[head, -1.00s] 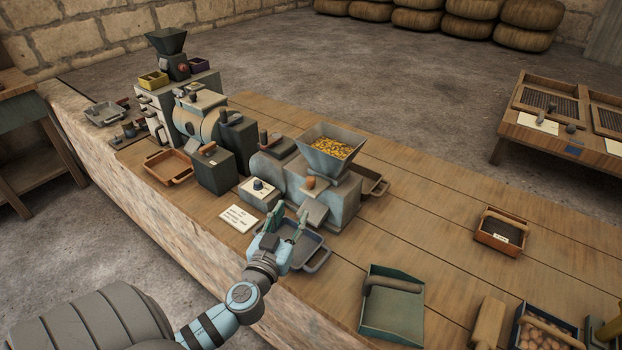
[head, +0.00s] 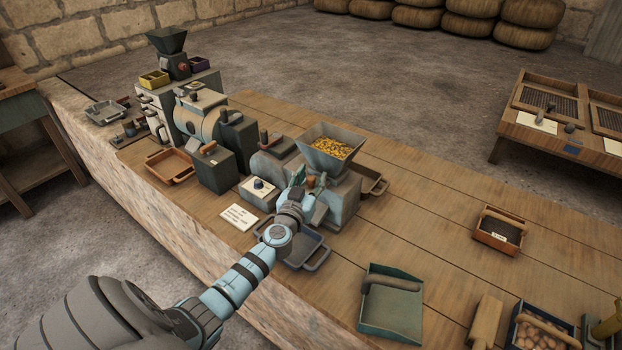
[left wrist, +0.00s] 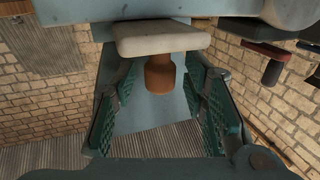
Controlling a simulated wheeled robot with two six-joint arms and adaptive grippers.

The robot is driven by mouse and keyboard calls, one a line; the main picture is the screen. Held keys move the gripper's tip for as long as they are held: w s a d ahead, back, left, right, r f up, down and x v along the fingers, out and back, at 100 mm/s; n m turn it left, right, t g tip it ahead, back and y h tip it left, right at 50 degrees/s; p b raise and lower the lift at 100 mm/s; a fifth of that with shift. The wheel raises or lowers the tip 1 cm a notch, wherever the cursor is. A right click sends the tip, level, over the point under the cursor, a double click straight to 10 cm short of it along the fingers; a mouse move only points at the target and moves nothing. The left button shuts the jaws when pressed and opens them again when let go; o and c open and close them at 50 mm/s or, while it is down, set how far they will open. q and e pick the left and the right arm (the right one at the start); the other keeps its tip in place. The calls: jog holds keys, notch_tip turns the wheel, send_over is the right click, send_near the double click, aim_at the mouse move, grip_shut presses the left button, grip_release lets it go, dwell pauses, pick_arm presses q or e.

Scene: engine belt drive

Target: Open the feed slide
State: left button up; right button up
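The mill (head: 345,195) stands on the bench with a grey hopper (head: 333,146) of yellow grain on top. A brown knob (head: 311,182) sits on its front below the hopper, apparently the feed slide's handle. In the left wrist view the knob (left wrist: 160,73) stands out from a pale plate (left wrist: 160,38). My left gripper (head: 303,188) is at the mill's front and partly covers it. Its two teal fingers are open, one on each side of the knob, with gaps on both sides. My right gripper is not in view.
A blue-grey tray (head: 306,250) lies below my left wrist. A control box with a dark knob (head: 258,186) and a white card (head: 239,217) are to the left. A green scoop (head: 391,305) lies to the right.

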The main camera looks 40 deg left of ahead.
pick_arm(q)
grip_shut()
jog(key=shift+s, duration=1.5)
grip_release()
jog(key=shift+w, duration=0.1)
jog(key=v, duration=1.2)
